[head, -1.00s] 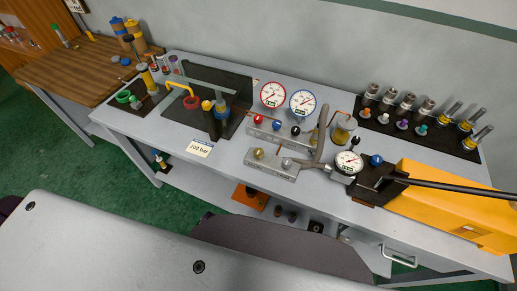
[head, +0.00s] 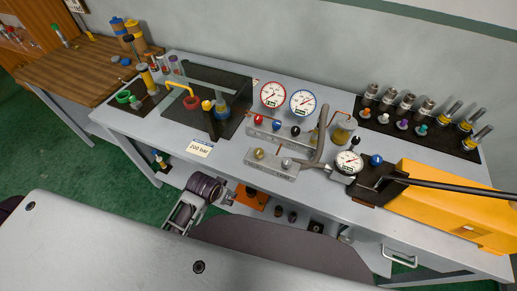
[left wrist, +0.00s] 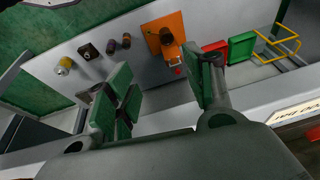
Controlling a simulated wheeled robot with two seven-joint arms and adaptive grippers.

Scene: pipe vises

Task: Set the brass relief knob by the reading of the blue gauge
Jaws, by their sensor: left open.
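The brass knob (head: 259,153) sits on the left of the front metal block, beside a silver knob (head: 286,162). The blue-rimmed gauge (head: 303,102) stands upright behind the blocks; its reading is too small to make out. A red-rimmed gauge (head: 272,95) stands to its left. My left gripper (head: 227,197) is open and empty in front of the bench's front edge, lower and to the left of the brass knob. Its spread fingers show in the left wrist view (left wrist: 165,95), which does not show the knob or gauge. My right gripper is out of view.
A card reading 200 bar (head: 199,148) lies at the bench's front edge. Red, blue and black ball knobs top the rear block. A third gauge (head: 349,162) and yellow pump (head: 450,205) stand to the right. Under the bench is an orange item (left wrist: 166,38).

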